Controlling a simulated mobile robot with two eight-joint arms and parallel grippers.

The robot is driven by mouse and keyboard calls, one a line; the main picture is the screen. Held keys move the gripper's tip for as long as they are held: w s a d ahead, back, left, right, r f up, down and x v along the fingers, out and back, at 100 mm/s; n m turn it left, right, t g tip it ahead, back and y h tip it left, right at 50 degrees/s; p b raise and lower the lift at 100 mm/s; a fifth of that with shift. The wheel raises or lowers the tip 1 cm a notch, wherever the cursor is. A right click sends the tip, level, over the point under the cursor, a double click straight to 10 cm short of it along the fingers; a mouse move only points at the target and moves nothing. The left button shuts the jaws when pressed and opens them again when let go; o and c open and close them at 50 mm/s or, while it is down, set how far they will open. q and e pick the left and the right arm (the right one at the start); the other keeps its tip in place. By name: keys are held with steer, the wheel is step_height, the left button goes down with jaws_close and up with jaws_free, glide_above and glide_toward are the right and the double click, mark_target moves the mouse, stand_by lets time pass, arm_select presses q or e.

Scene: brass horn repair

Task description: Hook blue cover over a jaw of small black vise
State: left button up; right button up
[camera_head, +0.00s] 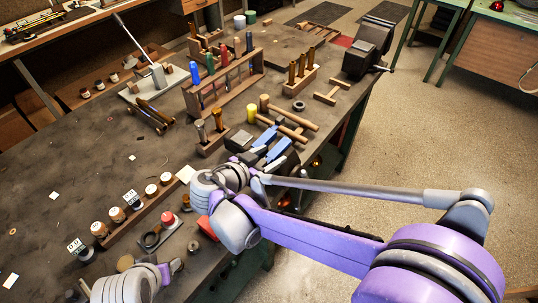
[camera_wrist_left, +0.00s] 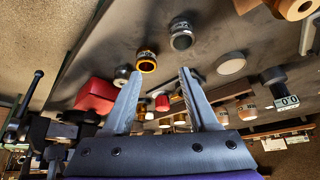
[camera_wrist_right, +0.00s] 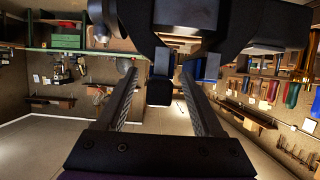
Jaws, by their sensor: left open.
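The small black vise (camera_head: 289,160) stands at the front edge of the bench, partly hidden by my right gripper. It also shows in the left wrist view (camera_wrist_left: 45,130). Blue pieces (camera_head: 278,150), likely the cover, lie at the vise beside a second blue piece (camera_head: 265,136); I cannot tell how they sit on the jaws. Blue also shows by the right fingertip in the right wrist view (camera_wrist_right: 212,68). My right gripper (camera_head: 248,160) is close to the vise, fingers apart around a dark block (camera_wrist_right: 160,90); contact is unclear. My left gripper (camera_wrist_left: 162,85) is open and empty.
A red box (camera_wrist_left: 95,95) sits near the bench edge. Wooden tool racks (camera_head: 228,85) and a mallet (camera_head: 290,117) stand behind the vise. A larger vise (camera_head: 368,48) is at the far corner. The bench's left middle (camera_head: 80,165) is mostly clear.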

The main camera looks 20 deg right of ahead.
steer(key=shift+a, duration=0.1)
steer(key=v, duration=1)
steer(key=shift+s+a+r, duration=0.2)
steer(key=shift+s, duration=0.05)
stand_by(0.3)
